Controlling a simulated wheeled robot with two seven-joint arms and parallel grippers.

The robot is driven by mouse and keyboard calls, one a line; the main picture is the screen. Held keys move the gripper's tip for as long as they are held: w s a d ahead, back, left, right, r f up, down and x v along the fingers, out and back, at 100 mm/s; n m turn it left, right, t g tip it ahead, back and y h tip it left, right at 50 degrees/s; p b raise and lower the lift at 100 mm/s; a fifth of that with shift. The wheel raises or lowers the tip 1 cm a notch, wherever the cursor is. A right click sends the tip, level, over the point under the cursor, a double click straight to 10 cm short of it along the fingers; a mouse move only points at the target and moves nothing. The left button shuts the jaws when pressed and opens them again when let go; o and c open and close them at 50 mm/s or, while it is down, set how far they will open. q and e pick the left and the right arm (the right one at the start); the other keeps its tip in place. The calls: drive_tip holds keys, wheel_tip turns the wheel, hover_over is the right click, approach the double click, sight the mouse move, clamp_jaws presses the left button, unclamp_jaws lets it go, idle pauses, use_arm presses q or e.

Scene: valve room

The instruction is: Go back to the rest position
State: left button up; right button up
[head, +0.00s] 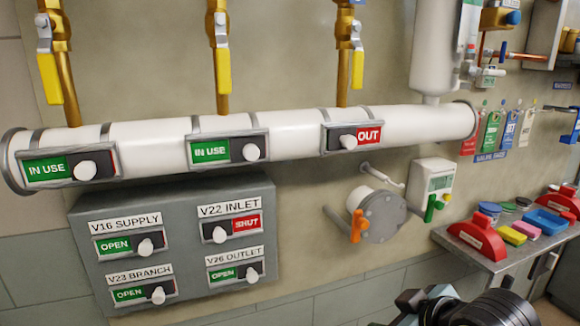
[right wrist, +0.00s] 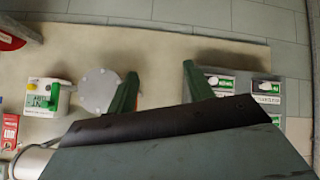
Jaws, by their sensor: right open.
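My right gripper (right wrist: 159,76) shows in the right wrist view as two green fingers set well apart, with nothing between them. A dark part of my right arm shows at the bottom right of the head view, in front of the wall. My left gripper is in neither view. The grey panel (head: 185,275) on the wall has sliding tags: V16 supply, V23 branch and V26 outlet read OPEN, and V22 inlet reads SHUT. On the white pipe (head: 290,135), two tags read IN USE and the right one reads OUT.
A round grey flange (head: 382,217) with an orange handle and a white meter box (head: 431,185) with a green handle stick out from the wall. A shelf (head: 490,258) at right holds red holders and coloured boxes.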

drive_tip(key=s+d+f+m+g+h, duration=0.1)
drive_tip(key=s+d+f+m+g, duration=0.15)
drive_tip(key=s+f, duration=0.8)
drive_tip(key=s+d+f+m+g+h, duration=0.2)
drive_tip(key=s+f+m+g, duration=0.15)
drive_tip(key=s+f, duration=0.7)
wheel_tip(320, 180, down, 24)
drive_tip(key=s+f+b, duration=0.1)
drive_tip(key=s+b, duration=0.1)
drive_tip(key=b, duration=0.1)
use_arm(q)
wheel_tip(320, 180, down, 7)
drive_tip(key=b, duration=0.3)
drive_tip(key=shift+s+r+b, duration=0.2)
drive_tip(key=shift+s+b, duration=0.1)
use_arm(e)
drive_tip(key=s+d+f+g, duration=0.1)
drive_tip(key=s+d+f, duration=0.2)
drive_tip(key=s+f, duration=1.4)
drive_tip(key=shift+f+n+g, duration=0.3)
drive_tip(key=shift+f+g, duration=0.1)
drive_tip(key=shift+f, duration=0.55)
